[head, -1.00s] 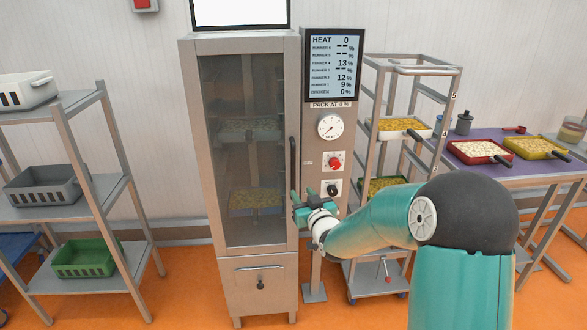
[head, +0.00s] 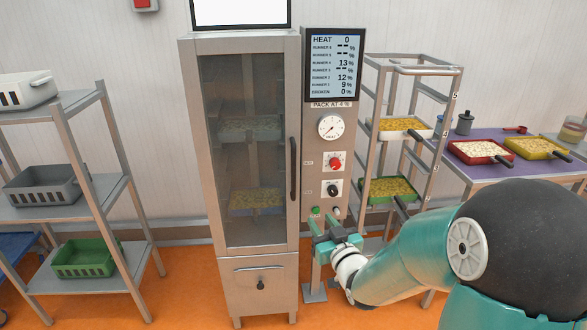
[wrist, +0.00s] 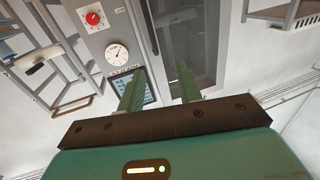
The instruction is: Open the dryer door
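The dryer (head: 190,150) is a tall steel cabinet with a glass door (head: 240,150). The door is closed, and trays of yellow pieces show dimly behind the glass. Its dark vertical handle (head: 293,168) runs along the door's right edge. My gripper (head: 325,228) is open and empty in front of the control column, below and to the right of the handle. In the wrist view, my gripper's two green fingers (wrist: 158,92) stand apart with nothing between them. The handle (wrist: 150,27) shows there beyond the fingers, apart from them.
The control panel (head: 318,150) with dial, knobs and a screen stands right of the door. A tray rack (head: 452,110) and a purple table (head: 490,142) are farther right. A shelf with bins (head: 122,185) stands left, with orange floor between it and the dryer.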

